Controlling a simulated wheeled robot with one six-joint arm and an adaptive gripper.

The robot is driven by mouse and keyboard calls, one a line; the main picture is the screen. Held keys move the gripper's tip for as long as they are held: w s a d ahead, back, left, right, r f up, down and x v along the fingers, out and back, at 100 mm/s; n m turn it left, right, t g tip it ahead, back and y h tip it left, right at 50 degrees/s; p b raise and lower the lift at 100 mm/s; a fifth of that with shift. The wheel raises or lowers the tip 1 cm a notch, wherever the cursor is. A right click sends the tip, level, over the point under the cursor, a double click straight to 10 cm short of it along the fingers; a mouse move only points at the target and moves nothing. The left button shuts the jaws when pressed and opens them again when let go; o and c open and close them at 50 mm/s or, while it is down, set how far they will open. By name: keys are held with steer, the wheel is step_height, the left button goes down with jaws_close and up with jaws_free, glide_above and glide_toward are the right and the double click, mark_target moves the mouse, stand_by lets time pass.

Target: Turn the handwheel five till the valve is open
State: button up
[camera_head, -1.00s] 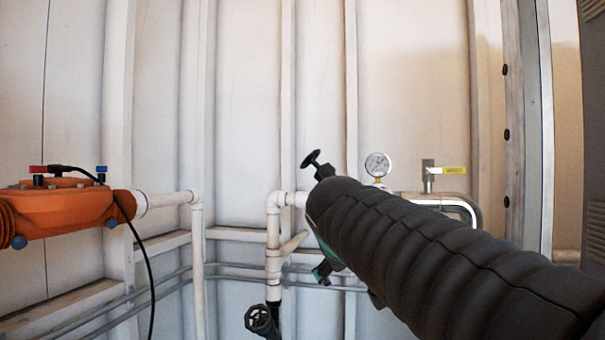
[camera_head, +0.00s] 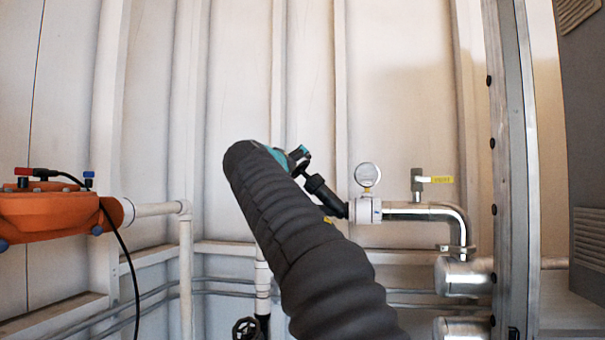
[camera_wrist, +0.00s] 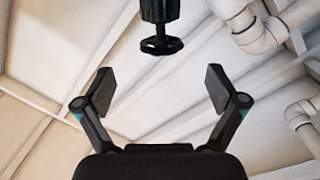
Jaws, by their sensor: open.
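A small black handwheel (camera_wrist: 160,46) on a black valve body shows at the top middle of the wrist view. It also shows in the head view (camera_head: 301,167), at the upper end of a slanted black valve (camera_head: 325,196) joined to the pipe near the gauge. I see no number on it. My gripper (camera_wrist: 160,89) is open and empty, its fingers spread wide. In the wrist view the wheel lies beyond the fingertips, centred between them and apart from them. In the head view my arm hides most of the gripper.
A round gauge (camera_head: 367,175) and a yellow-handled lever valve (camera_head: 440,180) stand on the pipework at right. Another dark handwheel (camera_head: 247,329) sits low, left of my arm. An orange unit (camera_head: 60,210) with a hanging black cable is at left.

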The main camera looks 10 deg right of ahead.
mark_target(302, 172)
steer(key=p+x, duration=0.4)
steer(key=x, duration=0.6)
steer(key=shift+w+d+r, duration=0.15)
steer(key=shift+w+d+p, duration=0.35)
steer(key=shift+w, duration=0.3)
steer(key=c, duration=1.1)
